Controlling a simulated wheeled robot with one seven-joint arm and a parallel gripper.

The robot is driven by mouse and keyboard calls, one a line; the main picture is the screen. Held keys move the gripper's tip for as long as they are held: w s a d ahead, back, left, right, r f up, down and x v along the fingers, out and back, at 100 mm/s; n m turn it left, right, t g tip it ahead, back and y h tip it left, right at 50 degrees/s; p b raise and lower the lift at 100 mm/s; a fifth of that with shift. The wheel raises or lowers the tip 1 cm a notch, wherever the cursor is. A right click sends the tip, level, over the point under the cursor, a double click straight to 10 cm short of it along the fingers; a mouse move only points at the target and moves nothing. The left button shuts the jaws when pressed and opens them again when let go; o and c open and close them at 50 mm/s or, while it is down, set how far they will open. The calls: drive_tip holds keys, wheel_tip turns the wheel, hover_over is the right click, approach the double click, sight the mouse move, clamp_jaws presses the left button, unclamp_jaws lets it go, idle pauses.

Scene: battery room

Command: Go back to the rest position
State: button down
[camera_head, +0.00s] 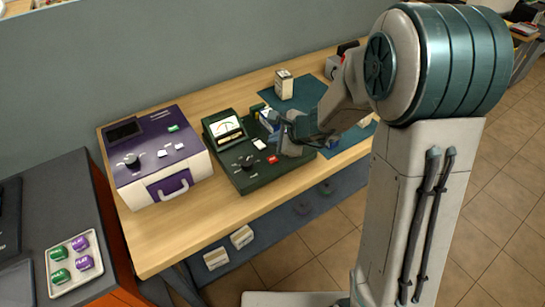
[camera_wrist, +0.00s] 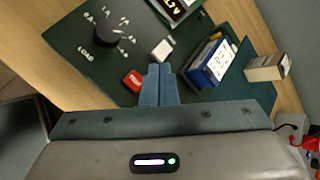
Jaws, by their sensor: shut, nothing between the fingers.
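My gripper (camera_head: 284,128) is shut and empty. In the head view it hangs over the right part of a dark green tester (camera_head: 240,182), with my arm reaching in from the right. In the wrist view the closed fingers (camera_wrist: 158,84) point at the tester's panel, close to a red button (camera_wrist: 133,80) and a white switch (camera_wrist: 162,49). I cannot tell whether they touch the panel. A blue and white box (camera_wrist: 213,63) stands at the tester's right side, partly hidden by my gripper in the head view.
A purple and white case (camera_head: 160,160) stands left of the tester on the wooden table (camera_head: 215,208). A small pale carton (camera_head: 284,85) stands behind, by a teal mat (camera_head: 308,93).

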drive_tip(key=s+d+r+n+g, duration=0.2)
drive_tip(key=s+d+r+n, duration=0.1)
drive_tip(key=s+r+n, duration=0.75)
drive_tip(key=s+d+n+g+h, duration=0.1)
drive_tip(key=s+d+n+h, duration=0.5)
drive_tip(key=s+d, duration=0.6)
drive_tip(key=s+n, duration=0.1)
drive_tip(key=s, duration=0.1)
drive_tip(key=shift+s+r+h, duration=0.2)
drive_tip(key=shift+s+h, duration=0.1)
drive_tip(key=shift+s, duration=0.05)
idle(0.7)
